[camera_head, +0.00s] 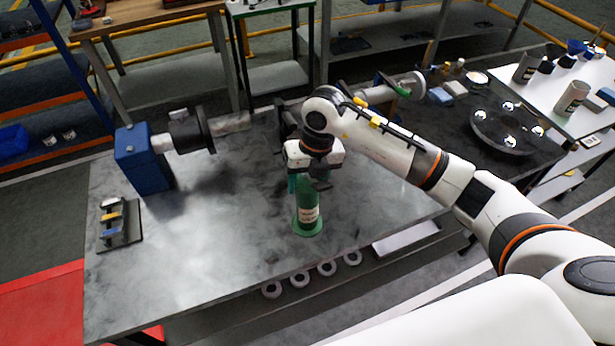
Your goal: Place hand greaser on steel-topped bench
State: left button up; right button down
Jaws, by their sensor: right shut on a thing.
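The hand greaser (307,212) is a green cylinder with a pale label and a wider green base. It is upright over the steel-topped bench (230,245), near the middle of its front half. My right gripper (308,182) comes down from above and is shut on the upper part of the greaser. The gripper and wrist hide the greaser's top. I cannot tell for sure whether its base touches the bench. My left gripper is not in view.
A blue block with a grey shaft (142,160) stands at the bench's back left. A small rack (118,224) lies at the left edge. A dark round tray (507,128) is on the right-hand table. The bench's front left is clear.

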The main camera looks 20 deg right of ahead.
jog(key=shift+c, duration=2.4)
grip_release()
jog(key=shift+r, duration=0.3)
notch_tip(320, 180, up, 12)
jog(key=d+b, duration=0.1)
jog(key=b, duration=0.2)
jog(key=shift+d+f+b, duration=0.25)
jog(key=shift+d+b, duration=0.05)
jog(key=shift+d, duration=0.1)
